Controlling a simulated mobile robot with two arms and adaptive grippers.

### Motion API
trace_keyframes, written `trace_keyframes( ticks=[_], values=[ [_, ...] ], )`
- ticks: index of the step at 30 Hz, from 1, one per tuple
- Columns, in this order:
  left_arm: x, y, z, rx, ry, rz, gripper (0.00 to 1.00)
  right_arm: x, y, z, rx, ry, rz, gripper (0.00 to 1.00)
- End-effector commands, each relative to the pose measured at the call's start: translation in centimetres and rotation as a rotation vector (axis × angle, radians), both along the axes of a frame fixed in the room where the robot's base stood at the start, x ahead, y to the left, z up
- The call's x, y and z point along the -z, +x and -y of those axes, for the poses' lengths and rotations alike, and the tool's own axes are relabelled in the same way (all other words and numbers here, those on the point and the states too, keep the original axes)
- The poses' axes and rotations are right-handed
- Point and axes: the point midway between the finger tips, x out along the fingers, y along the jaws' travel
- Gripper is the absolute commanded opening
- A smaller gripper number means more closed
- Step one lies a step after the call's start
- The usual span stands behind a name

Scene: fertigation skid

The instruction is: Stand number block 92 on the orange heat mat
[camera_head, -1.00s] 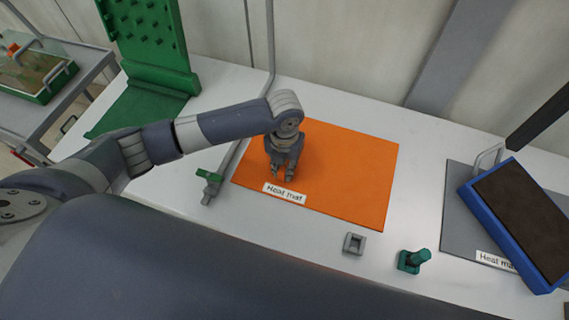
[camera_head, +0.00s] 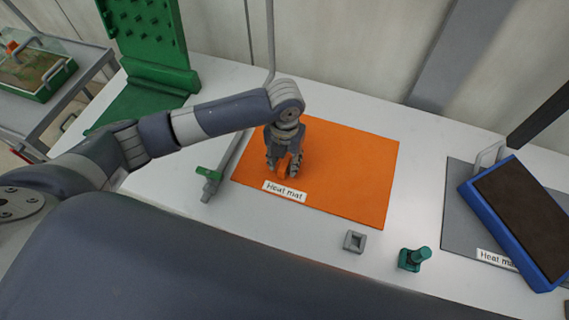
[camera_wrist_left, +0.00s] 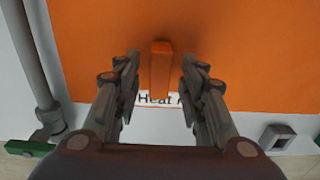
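The orange heat mat (camera_head: 345,165) lies flat on the white bench, with a "Heat mat" label at its front edge. My left gripper (camera_head: 282,171) is over the mat's left part, pointing down, and is open. In the left wrist view a narrow orange block (camera_wrist_left: 161,70) stands upright between the spread fingers (camera_wrist_left: 158,78), with a visible gap on both sides. It appears to stand on the mat near the label. No number can be read on it, so I cannot confirm it is 92. My right gripper is not in view.
A small grey square socket (camera_head: 355,241) and a teal fitting (camera_head: 413,259) sit in front of the mat. A green-handled valve (camera_head: 209,180) and grey pipe are at its left. A blue tray (camera_head: 520,220) rests over a grey mat at right. The orange mat's right half is clear.

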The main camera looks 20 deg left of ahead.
Motion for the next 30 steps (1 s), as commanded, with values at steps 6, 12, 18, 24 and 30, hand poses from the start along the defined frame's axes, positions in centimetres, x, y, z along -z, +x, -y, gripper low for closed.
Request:
trace_keyframes(
  ticks=[6, 12, 18, 24, 30],
  values=[
    [-4.8, 0.2, 0.0, 0.000, -0.001, 0.006, 0.38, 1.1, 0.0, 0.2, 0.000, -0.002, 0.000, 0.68],
    [-8.3, 0.1, 0.1, 0.000, -0.001, 0.004, 0.38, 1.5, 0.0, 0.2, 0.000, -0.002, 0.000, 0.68],
    [-9.8, 0.0, 0.0, -0.001, 0.000, 0.001, 0.38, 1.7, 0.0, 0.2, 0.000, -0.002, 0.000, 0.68],
    [-9.9, 0.0, 0.0, -0.001, 0.000, 0.000, 0.38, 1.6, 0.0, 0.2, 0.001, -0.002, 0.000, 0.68],
    [-9.9, 0.0, 0.0, -0.001, 0.000, 0.000, 0.38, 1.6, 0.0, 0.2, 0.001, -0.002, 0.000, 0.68]
  ],
)
